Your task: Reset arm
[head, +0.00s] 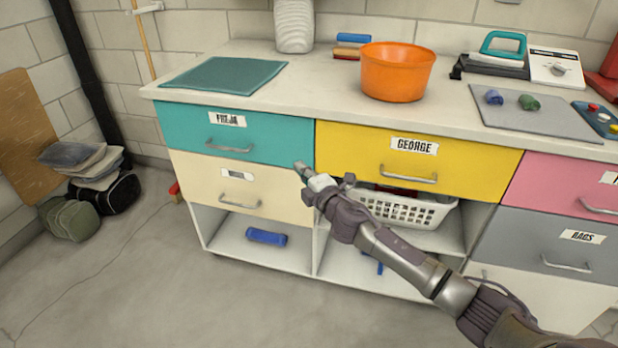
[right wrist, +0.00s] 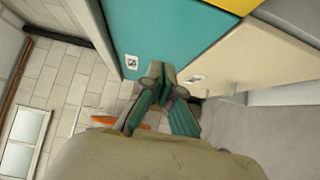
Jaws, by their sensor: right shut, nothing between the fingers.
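My right arm reaches in from the lower right in the head view. My right gripper (head: 302,168) is shut and empty, in front of the drawer unit near the seam between the teal drawer (head: 270,140) and the yellow drawer (head: 340,150). In the right wrist view the closed fingers (right wrist: 156,70) overlap the teal drawer front (right wrist: 140,30); I cannot tell whether they touch it. The cream drawer (head: 195,180) is below the teal one. These drawers look shut. My left gripper is not in view.
An orange bowl (head: 395,75) and a teal mat (head: 225,75) are on the counter (head: 290,100). A white basket (head: 415,212) sits on a shelf partly behind my right arm. Bags (head: 105,190) lie at the left wall. Floor (head: 150,290) at the front left is clear.

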